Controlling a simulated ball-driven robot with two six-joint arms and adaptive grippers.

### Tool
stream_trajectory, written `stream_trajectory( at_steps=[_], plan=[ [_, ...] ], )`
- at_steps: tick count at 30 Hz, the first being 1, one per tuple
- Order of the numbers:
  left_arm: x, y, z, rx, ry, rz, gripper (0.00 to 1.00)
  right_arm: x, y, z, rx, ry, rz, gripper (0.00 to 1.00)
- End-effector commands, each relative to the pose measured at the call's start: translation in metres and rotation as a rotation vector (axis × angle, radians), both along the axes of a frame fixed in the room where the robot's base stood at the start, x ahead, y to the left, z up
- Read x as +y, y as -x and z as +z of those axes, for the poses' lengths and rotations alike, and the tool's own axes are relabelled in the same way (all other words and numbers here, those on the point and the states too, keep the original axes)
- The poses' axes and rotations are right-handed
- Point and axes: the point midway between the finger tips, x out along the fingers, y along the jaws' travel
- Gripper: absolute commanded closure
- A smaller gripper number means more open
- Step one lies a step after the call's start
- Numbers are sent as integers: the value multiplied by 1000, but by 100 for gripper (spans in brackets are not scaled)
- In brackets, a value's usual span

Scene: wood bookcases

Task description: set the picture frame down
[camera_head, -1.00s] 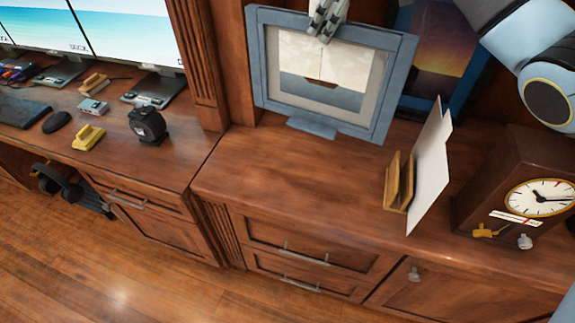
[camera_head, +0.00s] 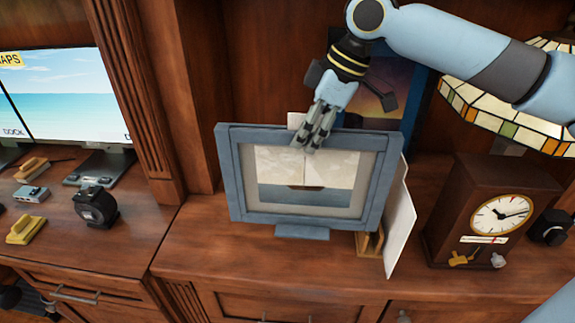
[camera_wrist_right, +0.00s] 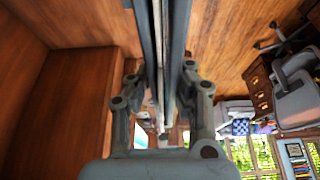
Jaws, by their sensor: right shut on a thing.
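The picture frame (camera_head: 231,178) is blue-grey with a pale mat and a boat picture. It stands about upright over the wooden cabinet top (camera_head: 215,262) in the head view. Its small foot (camera_head: 302,232) shows below its lower edge; I cannot tell whether it touches the wood. My right gripper (camera_head: 312,135) is shut on the frame's top edge, near the middle. In the right wrist view the frame (camera_wrist_right: 163,45) shows edge-on between the fingers. My left gripper is not in view.
A wooden holder (camera_head: 369,243) with a white sheet (camera_head: 400,225) stands close behind the frame's right side. A mantel clock (camera_head: 492,215) stands at the right, a stained-glass lamp (camera_head: 510,110) behind it. The cabinet top left of the frame is clear.

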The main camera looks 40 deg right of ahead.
Motion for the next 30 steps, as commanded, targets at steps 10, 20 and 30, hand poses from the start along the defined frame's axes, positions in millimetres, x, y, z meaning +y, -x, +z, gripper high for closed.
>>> stream_trajectory(
  at_steps=[10, 20, 30],
  plan=[
    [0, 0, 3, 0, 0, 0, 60, 34, -42, -27, -5, -12, -1, 100],
    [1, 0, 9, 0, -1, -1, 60, 65, -86, -59, -4, -5, -1, 100],
    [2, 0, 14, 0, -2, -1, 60, 69, -90, -87, 0, -1, 0, 100]
  ],
)
